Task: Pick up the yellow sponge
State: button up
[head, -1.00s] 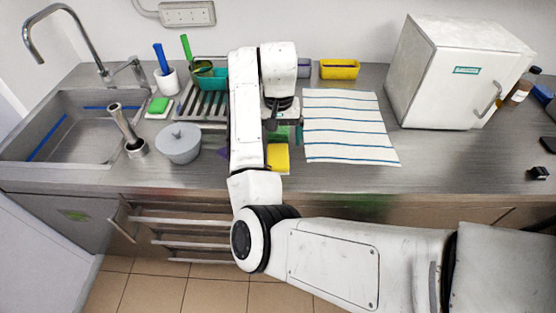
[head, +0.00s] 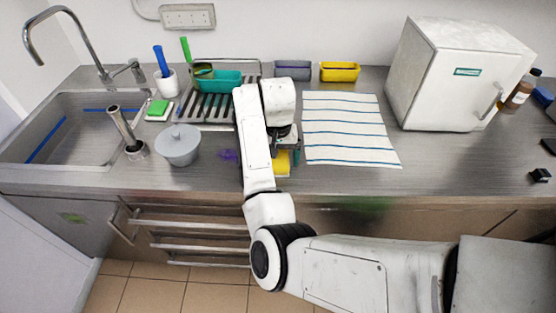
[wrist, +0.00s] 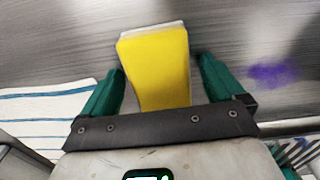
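The yellow sponge (head: 281,168) lies on the steel counter near its front edge, partly hidden by my gripper in the head view. In the wrist view the sponge (wrist: 156,58) shows a yellow face and a pale far end, and it lies between my two green fingers. My gripper (wrist: 161,66) is open, one finger on each side of the sponge. The left finger is very close to the sponge and there is a small gap at the right one. I cannot tell whether the left finger touches it.
A striped towel (head: 350,130) lies just right of the gripper. A drying rack (head: 205,105) and a yellow tub (head: 340,71) stand behind. A white freezer (head: 440,80) stands at right.

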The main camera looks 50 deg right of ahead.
jog(key=c, duration=1)
jog(key=shift+o, duration=0.2)
jog(key=shift+r, duration=0.55)
jog(key=a+r+p, duration=0.1)
jog(key=r, duration=0.1)
jog(key=s+a+r+p, duration=0.1)
jog(key=r, duration=0.2)
jog(key=s+a+r+p, duration=0.1)
jog(key=a+r, duration=0.1)
jog(key=r, duration=0.1)
jog(key=shift+s+r, duration=0.15)
jog(key=shift+s, duration=0.05)
jog(key=s+a+r, duration=0.3)
jog(key=s+a, duration=0.2)
jog(key=a, duration=0.2)
jog(key=shift+s+a+r+p, duration=0.2)
jog(key=shift+s+r+p, duration=0.1)
jog(key=shift+s+p, duration=0.05)
